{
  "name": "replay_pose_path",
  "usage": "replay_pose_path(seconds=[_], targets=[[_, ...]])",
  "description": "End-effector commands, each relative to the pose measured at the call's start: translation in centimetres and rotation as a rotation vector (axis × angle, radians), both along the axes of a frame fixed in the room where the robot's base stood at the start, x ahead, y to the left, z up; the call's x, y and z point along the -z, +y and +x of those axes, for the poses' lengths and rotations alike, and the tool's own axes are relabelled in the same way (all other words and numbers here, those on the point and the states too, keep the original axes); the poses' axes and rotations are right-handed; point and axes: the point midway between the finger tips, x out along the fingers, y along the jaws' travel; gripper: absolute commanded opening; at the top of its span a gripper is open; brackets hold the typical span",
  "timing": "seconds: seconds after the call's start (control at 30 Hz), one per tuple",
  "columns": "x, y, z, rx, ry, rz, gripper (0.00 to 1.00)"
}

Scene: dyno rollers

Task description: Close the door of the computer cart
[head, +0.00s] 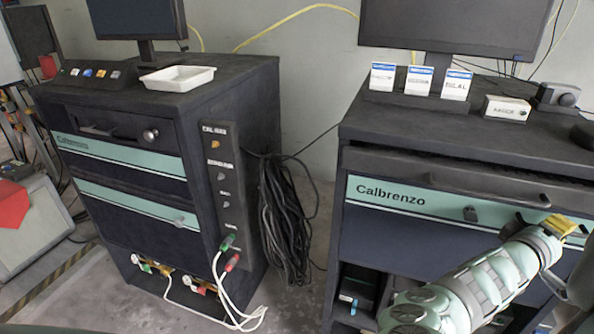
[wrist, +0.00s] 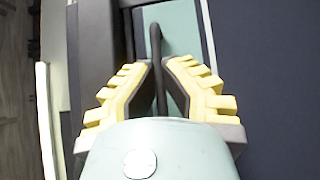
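In the wrist view my yellow-ridged fingers (wrist: 158,75) close in on both sides of a dark bar (wrist: 155,42) in front of a green panel. They appear shut on it, though the contact itself is hard to see.
A second Calbrenzo cabinet (head: 130,170) stands at the left with a white tray (head: 177,78) on top. Dark cables (head: 285,205) hang from its side. Floor shows between the cabinets. A monitor (head: 450,25) and small boxes (head: 420,80) stand on the right cart.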

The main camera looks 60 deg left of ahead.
Motion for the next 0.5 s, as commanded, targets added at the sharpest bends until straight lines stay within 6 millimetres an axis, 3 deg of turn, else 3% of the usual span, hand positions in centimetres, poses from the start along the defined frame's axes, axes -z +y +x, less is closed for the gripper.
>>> replay_pose_path(seconds=[0.3, 0.33, 0.5], targets=[[0.31, 0.26, 0.04, -0.007, 0.011, 0.002, 0.0], [0.31, 0.27, 0.04, -0.008, 0.01, 0.002, 0.11], [0.27, 0.25, 0.02, -0.007, 0.009, 0.002, 0.29]])
